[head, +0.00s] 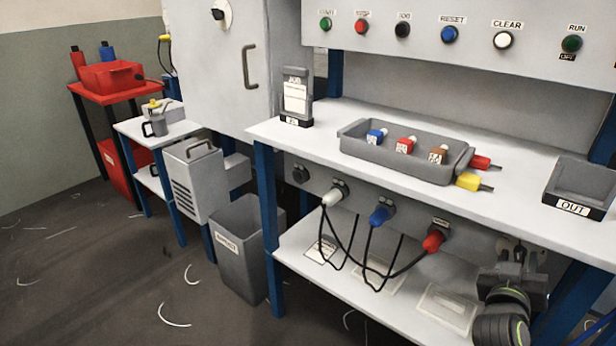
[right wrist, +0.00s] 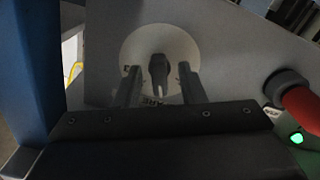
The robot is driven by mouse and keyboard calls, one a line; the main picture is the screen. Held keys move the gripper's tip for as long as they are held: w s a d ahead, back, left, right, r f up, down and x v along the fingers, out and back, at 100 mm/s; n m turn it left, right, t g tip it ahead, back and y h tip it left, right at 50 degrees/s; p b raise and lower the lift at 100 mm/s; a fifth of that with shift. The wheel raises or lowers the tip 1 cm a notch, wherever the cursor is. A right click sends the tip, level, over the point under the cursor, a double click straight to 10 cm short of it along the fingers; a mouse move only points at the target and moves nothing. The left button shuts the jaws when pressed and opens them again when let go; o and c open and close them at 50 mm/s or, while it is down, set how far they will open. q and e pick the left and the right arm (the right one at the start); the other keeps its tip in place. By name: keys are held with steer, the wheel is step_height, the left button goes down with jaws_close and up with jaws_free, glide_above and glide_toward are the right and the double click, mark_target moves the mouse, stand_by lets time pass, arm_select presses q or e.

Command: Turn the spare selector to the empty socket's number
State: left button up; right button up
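The spare selector (right wrist: 158,70) is a dark knob on a pale round dial (right wrist: 180,42) in the right wrist view. The dial's markings are mostly hidden or too dim to read. My right gripper (right wrist: 159,67) is open, with one finger on each side of the knob and visible gaps. In the head view my right gripper (head: 520,256) is under the bench's right part and hides the selector. The empty socket (head: 300,173) is dark, at the left of the panel under the bench top. White (head: 333,193), blue (head: 381,214) and red (head: 433,241) plugs sit in the other sockets.
A grey tray (head: 352,143) of small labelled blocks stands on the bench, beside a loose red plug (head: 481,162) and yellow plug (head: 469,182). An OUT tray (head: 572,207) is at the right. In the wrist view a blue post (right wrist: 38,60) is left and a red plug (right wrist: 302,106) right.

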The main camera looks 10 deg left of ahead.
steer(key=v, duration=0.7)
steer(key=shift+p, duration=0.45)
